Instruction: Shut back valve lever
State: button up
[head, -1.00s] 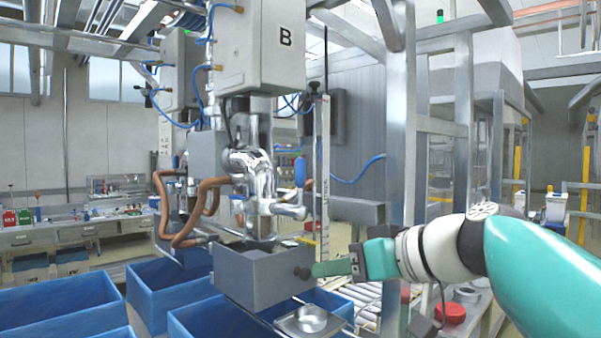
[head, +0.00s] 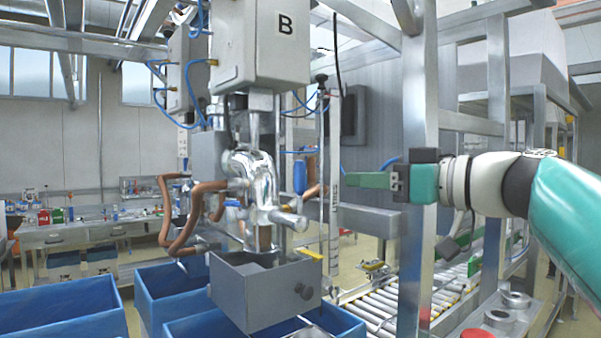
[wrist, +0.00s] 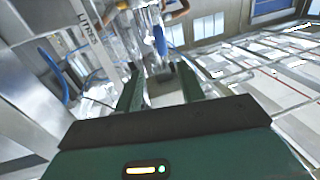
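A blue upright lever handle (head: 300,176) stands at the right of the shiny metal valve pipe (head: 250,175) under the box marked B. In the wrist view the blue handle (wrist: 160,40) is ahead, above and between my fingers. I cannot tell for sure whether it belongs to the back valve. My gripper (head: 365,180) has green fingers pointing left, at about the handle's height in the head view, and apart from it. In the wrist view my gripper (wrist: 160,92) has its fingers spread with nothing between them.
A grey box (head: 245,300) with a black knob hangs under the valve pipe. Blue bins (head: 70,312) stand below and left. Brown hoses (head: 170,215) hang left of the pipe. A roller conveyor (head: 375,308) runs at lower right.

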aim_at(304, 172)
jog(key=x, duration=1.4)
jog(key=shift+a+r, duration=0.1)
jog(key=shift+r, duration=0.25)
grip_shut()
